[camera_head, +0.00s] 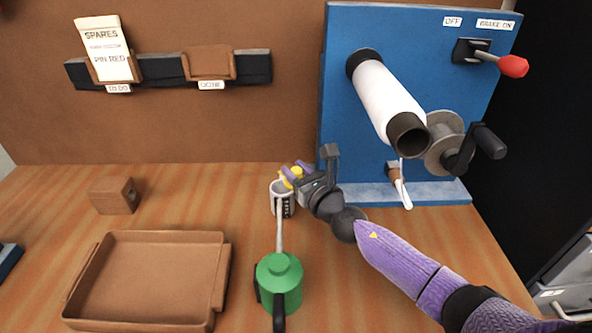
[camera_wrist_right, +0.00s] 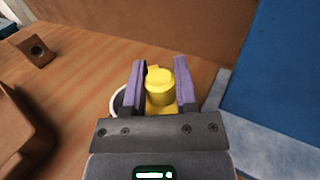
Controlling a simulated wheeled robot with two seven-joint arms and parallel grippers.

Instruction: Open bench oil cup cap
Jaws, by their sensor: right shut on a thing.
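The bench oil cup (camera_head: 276,200) is a small light-coloured cup with a dark label, standing on the bench below the blue panel. Its yellow cap (camera_head: 290,176) is at its top, and I cannot tell whether it is seated or lifted. My right gripper (camera_head: 294,171) is shut on the yellow cap from the right. In the right wrist view the yellow cap (camera_wrist_right: 159,88) sits between the two purple fingers (camera_wrist_right: 160,78), and part of the cup's pale rim (camera_wrist_right: 116,103) shows left of them. My left gripper is not in view.
A green oil can (camera_head: 280,270) stands in front, its spout overlapping the cup in view. A brown tray (camera_head: 222,290) and a wooden block (camera_head: 114,196) are at left. The blue loom panel (camera_head: 345,110) with white roll (camera_head: 385,95) and crank stands behind right. Bare bench lies between block and cup.

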